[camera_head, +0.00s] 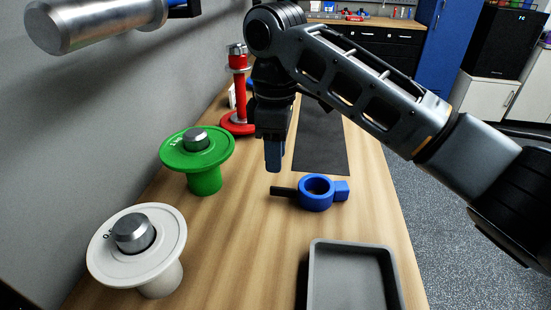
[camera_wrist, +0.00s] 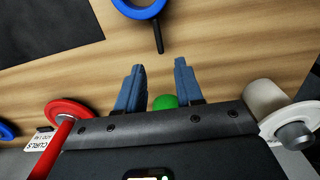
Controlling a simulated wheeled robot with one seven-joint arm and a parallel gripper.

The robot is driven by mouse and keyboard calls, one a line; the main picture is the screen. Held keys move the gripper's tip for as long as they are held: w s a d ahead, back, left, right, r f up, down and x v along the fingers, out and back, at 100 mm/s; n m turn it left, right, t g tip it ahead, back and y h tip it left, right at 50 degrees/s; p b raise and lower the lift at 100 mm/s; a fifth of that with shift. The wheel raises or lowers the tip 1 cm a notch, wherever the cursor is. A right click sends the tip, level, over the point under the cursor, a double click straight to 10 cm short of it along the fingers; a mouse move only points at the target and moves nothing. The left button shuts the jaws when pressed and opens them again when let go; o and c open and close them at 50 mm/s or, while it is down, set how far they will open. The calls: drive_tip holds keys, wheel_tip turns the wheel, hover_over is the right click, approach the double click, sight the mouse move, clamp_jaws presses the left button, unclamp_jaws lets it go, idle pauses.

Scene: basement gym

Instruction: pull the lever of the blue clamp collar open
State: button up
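The blue clamp collar (camera_head: 316,205) lies on the wooden bench top. Its dark lever (camera_head: 283,191) sticks out to the left, and a blue block (camera_head: 342,189) sits on its right side. In the wrist view the collar's ring (camera_wrist: 138,14) is cut off at the top edge, with the lever (camera_wrist: 158,38) pointing down toward the space between my fingers. My gripper (camera_head: 274,168) points down above the bench, just behind and left of the lever in the head view. The wrist view shows its two blue fingers (camera_wrist: 160,72) apart, with nothing held and the lever beyond their tips.
A green weight holder (camera_head: 205,182) and a white one (camera_head: 160,282) stand left of the collar, with a red one (camera_head: 239,100) farther back. A grey tray (camera_head: 352,244) is in front. A black mat (camera_head: 322,140) lies behind the collar. Bare wood surrounds the collar.

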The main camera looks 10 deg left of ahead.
wheel_tip(320, 180, up, 2)
drive_tip(key=a+r+y+p, duration=0.1)
drive_tip(key=a+y+p, duration=0.1)
drive_tip(key=y+p, duration=0.2)
drive_tip(key=p, duration=0.2)
approach(278, 187)
drive_tip(key=shift+s+f, duration=0.15)
drive_tip(key=shift+f, duration=0.15)
drive_tip(key=shift+a+f, duration=0.1)
drive_tip(key=shift+f, duration=0.5)
drive_tip(key=shift+x, duration=3.35)
drive_tip(key=shift+a, duration=0.15)
clamp_jaws()
